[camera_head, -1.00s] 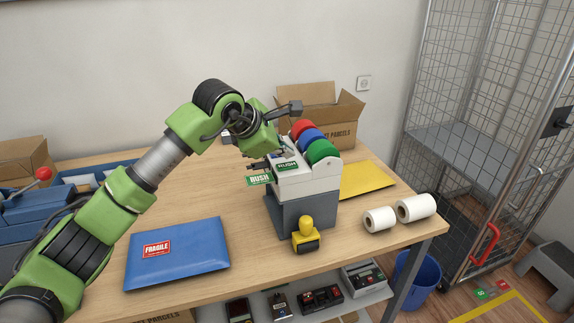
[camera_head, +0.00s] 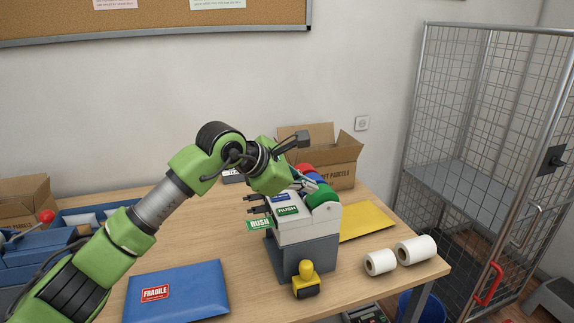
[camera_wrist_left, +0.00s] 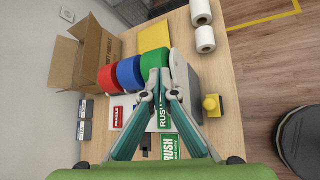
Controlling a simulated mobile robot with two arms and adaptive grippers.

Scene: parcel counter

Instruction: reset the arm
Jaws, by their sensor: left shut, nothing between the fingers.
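My left arm reaches in from the left in the head view, over the table. Its gripper (camera_head: 310,186) is at the label dispenser (camera_head: 307,229), in front of the red, blue and green rolls, and is partly hidden by the wrist. In the left wrist view the two fingers (camera_wrist_left: 160,76) meet at their tips, with nothing between them. They are over the dispenser, beside the green roll (camera_wrist_left: 154,36); I cannot tell whether they touch it. A green RUSH label (camera_head: 260,224) sticks out at the dispenser's left. My right gripper is not in view.
A yellow-handled stamp (camera_head: 306,280) stands before the dispenser. A blue FRAGILE parcel (camera_head: 176,292) lies front left, a yellow envelope (camera_head: 368,221) right. White rolls (camera_head: 416,250) lie near the right edge. An open carton (camera_head: 338,170) stands behind; a wire cage (camera_head: 480,150) is right.

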